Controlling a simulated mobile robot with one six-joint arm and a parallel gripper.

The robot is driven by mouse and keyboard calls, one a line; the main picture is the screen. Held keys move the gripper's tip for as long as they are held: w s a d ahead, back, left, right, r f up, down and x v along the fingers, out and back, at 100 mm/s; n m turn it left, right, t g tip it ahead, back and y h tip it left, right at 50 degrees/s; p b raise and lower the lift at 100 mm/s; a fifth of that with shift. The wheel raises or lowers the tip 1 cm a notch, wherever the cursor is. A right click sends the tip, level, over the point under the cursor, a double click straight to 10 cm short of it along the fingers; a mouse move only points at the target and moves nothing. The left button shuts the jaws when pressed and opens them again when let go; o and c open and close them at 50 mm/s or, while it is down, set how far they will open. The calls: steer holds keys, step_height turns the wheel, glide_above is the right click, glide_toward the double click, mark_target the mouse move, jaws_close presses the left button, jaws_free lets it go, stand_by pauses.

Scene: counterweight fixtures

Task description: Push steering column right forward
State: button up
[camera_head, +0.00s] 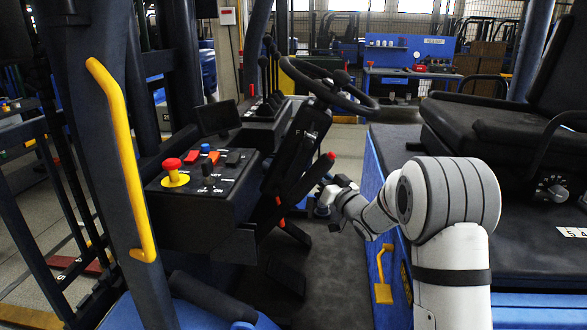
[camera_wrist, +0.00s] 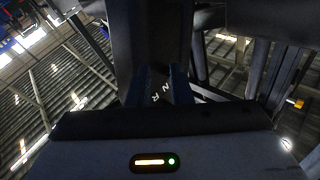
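The dark steering column (camera_head: 297,150) slopes up from the cab floor to the black steering wheel (camera_head: 372,104). It carries an F marking and a red-tipped lever (camera_head: 328,158). My gripper (camera_head: 325,195) is low on the right side of the column, near that lever; its fingertips are small and hard to make out there. In the wrist view my gripper (camera_wrist: 161,88) has two bluish fingers apart, with the dark column (camera_wrist: 155,40) and its N and R letters showing between and beyond them. I cannot tell whether the fingers touch the column. Nothing is held.
A control box (camera_head: 205,190) with a red mushroom button (camera_head: 172,164) stands left of the column. A yellow handrail (camera_head: 125,155) is at the left. The black seat (camera_head: 500,130) is at the right. Dark floor (camera_head: 335,265) lies open below my gripper.

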mark_target(292, 164)
steer(key=w+a+y, duration=0.1)
steer(key=a, duration=0.1)
steer(key=w+a+n+g+y, duration=0.1)
steer(key=a, duration=0.2)
steer(key=w+a+r+y+p, duration=0.1)
steer(key=a+y, duration=0.1)
steer(key=a, duration=0.1)
steer(key=shift+w+a+n+g, duration=0.1)
steer(key=shift+w+n+g, duration=0.25)
steer(key=shift+n+g, duration=0.05)
jaws_close()
